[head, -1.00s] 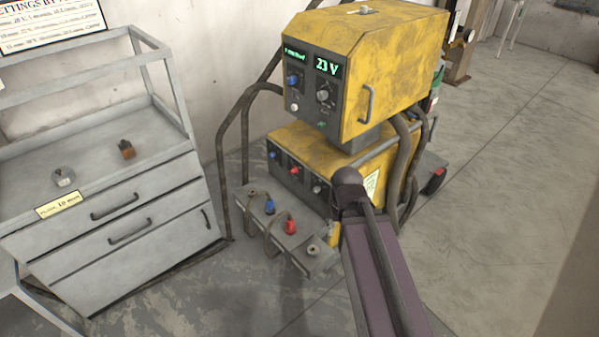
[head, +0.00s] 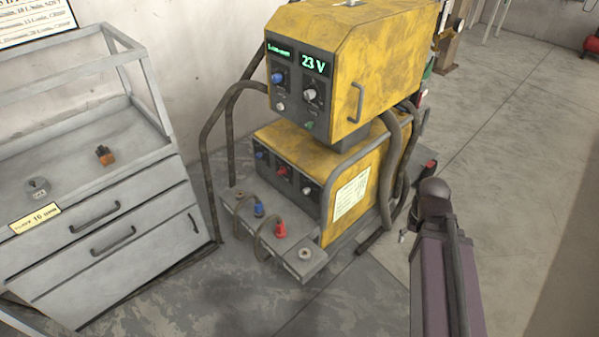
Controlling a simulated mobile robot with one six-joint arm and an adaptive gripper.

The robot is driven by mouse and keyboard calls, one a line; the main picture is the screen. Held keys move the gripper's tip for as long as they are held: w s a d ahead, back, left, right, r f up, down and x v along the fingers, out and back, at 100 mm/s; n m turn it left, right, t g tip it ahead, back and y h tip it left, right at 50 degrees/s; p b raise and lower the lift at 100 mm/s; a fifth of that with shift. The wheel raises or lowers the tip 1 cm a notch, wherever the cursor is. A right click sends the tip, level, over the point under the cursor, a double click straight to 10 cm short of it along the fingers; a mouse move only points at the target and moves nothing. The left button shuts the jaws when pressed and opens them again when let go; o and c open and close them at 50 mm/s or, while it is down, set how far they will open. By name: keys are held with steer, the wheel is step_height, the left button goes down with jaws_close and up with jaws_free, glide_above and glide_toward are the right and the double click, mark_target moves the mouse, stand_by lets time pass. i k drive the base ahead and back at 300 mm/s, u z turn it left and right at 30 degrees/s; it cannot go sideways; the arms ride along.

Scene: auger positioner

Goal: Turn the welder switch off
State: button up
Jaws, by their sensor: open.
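The yellow welder (head: 375,65) stands against the wall, its upper box lit and reading "23 V" on a green display (head: 315,65). The upper panel has a blue knob (head: 277,78), a grey knob (head: 310,95), a pale button (head: 281,107) and a small green control (head: 309,125). The lower panel has a blue control (head: 261,155), a red control (head: 282,171) and a pale one (head: 306,190). I cannot tell which control is the welder switch. My arm rises at the lower right, apart from the welder in the picture; I cannot make out my gripper.
A ledge (head: 305,268) with blue and red plugs and cables juts out in front. A grey drawer cabinet (head: 120,262) stands at the left. A bent pipe rail (head: 206,150) runs beside the welder. The floor at the right (head: 530,150) is clear.

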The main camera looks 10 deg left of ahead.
mark_target(283, 170)
steer(key=z, duration=0.6)
steer(key=k, duration=0.65)
steer(key=u, duration=1.35)
steer(key=i, duration=0.9)
steer(key=z, duration=0.1)
